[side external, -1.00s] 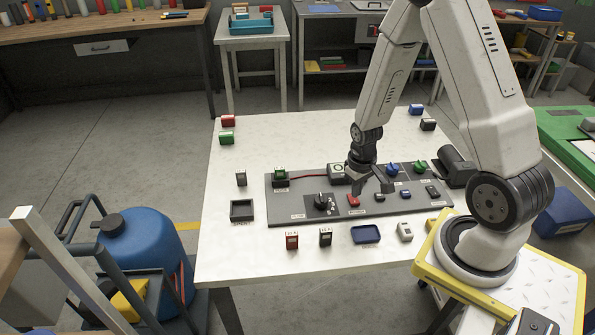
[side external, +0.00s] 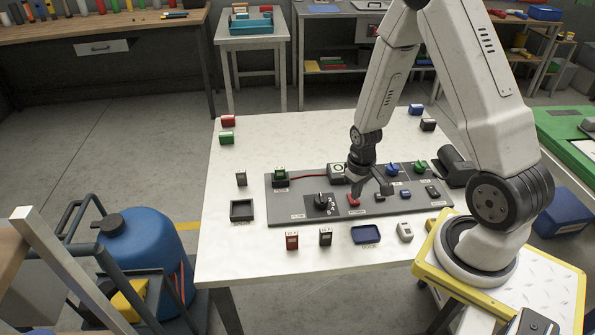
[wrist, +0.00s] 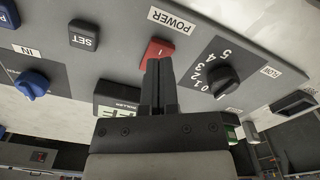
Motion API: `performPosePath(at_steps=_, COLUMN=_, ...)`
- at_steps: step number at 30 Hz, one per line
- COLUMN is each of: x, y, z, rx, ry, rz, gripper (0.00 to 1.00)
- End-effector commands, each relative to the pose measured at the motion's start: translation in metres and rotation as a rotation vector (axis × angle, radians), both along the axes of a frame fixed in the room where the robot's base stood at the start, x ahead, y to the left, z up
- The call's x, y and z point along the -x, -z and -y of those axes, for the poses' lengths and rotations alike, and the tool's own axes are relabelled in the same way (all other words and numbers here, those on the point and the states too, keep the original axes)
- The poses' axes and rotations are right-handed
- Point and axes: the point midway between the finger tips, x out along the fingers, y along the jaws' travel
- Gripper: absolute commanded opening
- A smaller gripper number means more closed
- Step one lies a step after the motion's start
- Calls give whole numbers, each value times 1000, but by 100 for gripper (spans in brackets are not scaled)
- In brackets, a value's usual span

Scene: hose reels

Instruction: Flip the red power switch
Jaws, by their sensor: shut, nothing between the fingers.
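The red power switch (side external: 353,201) sits on the dark control panel (side external: 285,210), near its front middle. In the wrist view the red switch (wrist: 158,49) shows a white "I" mark, next to a POWER label. My gripper (wrist: 158,68) is shut and empty, with its fingertips at the near edge of the red switch. In the side view my gripper (side external: 357,194) is low over the panel, right by the switch. I cannot tell whether the tips touch it. The fingers hide part of the switch's near side in the wrist view.
A black rotary dial (wrist: 222,82) with numbers is right of the switch in the wrist view. A SET button (wrist: 83,36) and a blue knob (wrist: 32,84) are left. Small coloured blocks, a blue tray (side external: 366,234) and a dark tray (side external: 242,210) lie around the panel.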

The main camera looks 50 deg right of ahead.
Motion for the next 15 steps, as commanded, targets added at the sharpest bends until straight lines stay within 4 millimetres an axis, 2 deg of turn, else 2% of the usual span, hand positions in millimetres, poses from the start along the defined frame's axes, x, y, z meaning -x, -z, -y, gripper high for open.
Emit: performPosePath(at_steps=15, x=0, y=5, z=0, rx=0, ry=0, rz=0, gripper=0)
